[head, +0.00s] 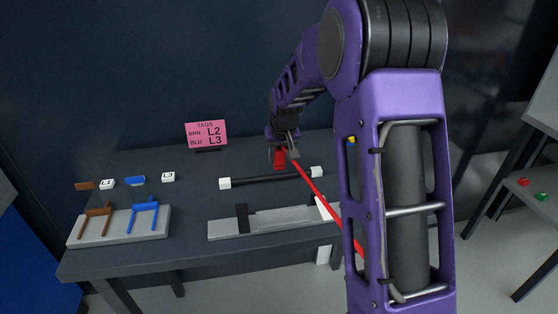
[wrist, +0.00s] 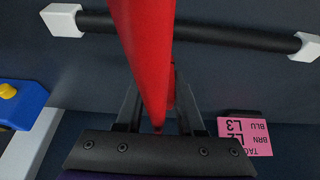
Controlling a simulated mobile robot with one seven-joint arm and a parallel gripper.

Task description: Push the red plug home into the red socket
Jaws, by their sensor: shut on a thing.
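My gripper (head: 283,152) is shut on the red plug (head: 279,159), above the back part of the dark table. A red cable (head: 325,204) runs from the plug down to the right and passes behind my arm. In the wrist view, a large red shape (wrist: 145,45) comes down between the fingers of my gripper (wrist: 158,105) and covers much of the grip. I cannot make out the red socket in either view; my arm hides part of the table's right side.
A black bar with white ends (head: 270,180) lies in front of the gripper. A grey tray (head: 275,222) is nearer. At left is a grey block (head: 120,225) with brown and blue leads. A pink tag sign (head: 206,134) stands behind. A blue block (wrist: 22,103) shows in the wrist view.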

